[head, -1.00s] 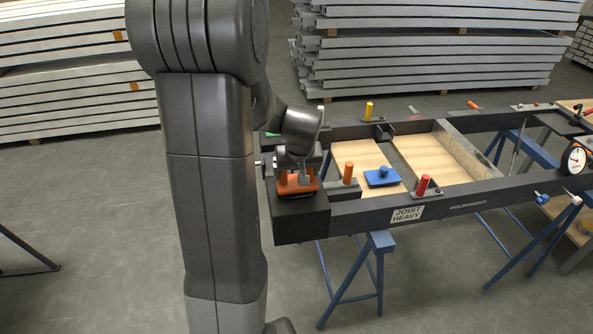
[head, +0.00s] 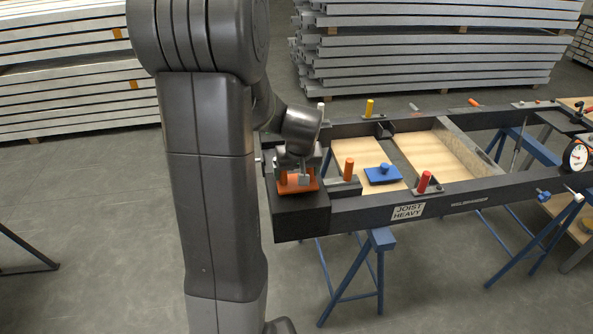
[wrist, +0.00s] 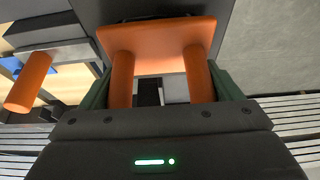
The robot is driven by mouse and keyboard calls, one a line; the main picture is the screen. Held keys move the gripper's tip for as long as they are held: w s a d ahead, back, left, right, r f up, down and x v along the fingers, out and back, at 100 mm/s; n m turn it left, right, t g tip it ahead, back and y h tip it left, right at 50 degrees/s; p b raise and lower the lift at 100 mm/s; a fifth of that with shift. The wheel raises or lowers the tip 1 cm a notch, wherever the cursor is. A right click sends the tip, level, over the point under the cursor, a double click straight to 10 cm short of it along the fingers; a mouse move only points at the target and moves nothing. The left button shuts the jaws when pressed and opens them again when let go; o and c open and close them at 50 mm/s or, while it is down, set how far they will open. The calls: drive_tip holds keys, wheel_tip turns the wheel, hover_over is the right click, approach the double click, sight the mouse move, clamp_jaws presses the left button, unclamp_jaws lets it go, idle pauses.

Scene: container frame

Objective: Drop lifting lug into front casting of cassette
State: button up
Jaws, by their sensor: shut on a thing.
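The lifting lug (head: 304,187) is an orange piece at the black front corner casting (head: 300,212) of the cassette frame (head: 360,212). In the wrist view the lug (wrist: 158,42) shows as an orange plate with two round orange posts. My gripper (head: 296,177) is shut on the lug, with dark green fingers on the outer sides of the posts in the wrist view. The lug is over the casting's top, close to it; whether it touches or sits in an opening cannot be told. The casting's opening is hidden.
An orange upright pin (head: 349,169) stands close right of my gripper on the frame. A red pin (head: 424,182), a yellow pin (head: 369,108) and a blue knobbed plate (head: 382,174) are farther off. Blue trestles (head: 380,242) carry the frame. The floor in front is clear.

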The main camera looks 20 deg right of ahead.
drive_tip(key=shift+f+b, duration=0.7)
drive_tip(key=shift+f, duration=0.1)
idle(0.8)
